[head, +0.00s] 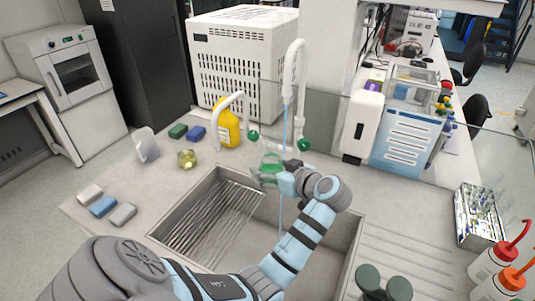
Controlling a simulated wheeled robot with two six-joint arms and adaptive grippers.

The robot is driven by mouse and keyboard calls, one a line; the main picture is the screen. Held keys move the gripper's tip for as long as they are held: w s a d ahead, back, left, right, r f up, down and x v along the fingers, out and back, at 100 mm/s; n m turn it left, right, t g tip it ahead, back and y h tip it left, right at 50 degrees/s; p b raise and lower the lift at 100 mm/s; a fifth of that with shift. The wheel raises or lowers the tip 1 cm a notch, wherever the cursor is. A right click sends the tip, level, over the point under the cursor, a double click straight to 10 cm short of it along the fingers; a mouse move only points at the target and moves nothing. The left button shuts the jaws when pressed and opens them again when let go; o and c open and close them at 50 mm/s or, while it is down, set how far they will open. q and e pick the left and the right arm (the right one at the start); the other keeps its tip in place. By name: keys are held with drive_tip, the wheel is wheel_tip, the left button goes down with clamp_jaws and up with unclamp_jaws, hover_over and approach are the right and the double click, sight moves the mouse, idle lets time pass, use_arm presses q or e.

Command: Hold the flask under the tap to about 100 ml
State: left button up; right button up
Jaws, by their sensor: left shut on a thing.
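The flask (268,168), clear with a green tint, is held above the sink (337,272). My left gripper (283,178) is shut on it from the right side. The white tap (294,72) curves over the sink, and a thin blue water stream (285,125) falls from it. The stream meets the picture at the flask's right edge, by the gripper. A thin blue line shows again below the gripper, down into the sink. I cannot tell how much water enters the flask or its level. My right gripper is not in view.
A yellow bottle (227,123), a small beaker with yellow liquid (187,159) and several sponges (103,205) stand left of the sink. A soap dispenser (362,127) and a blue-white box (404,140) stand behind.

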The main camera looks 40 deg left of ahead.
use_arm(q)
drive_tip(key=shift+w+a+f, duration=0.1)
drive_tip(key=shift+w, duration=0.25)
drive_tip(key=w+a+b, duration=0.3)
drive_tip(key=w+b, duration=0.4)
drive_tip(key=w, duration=0.1)
idle(0.4)
idle(6.0)
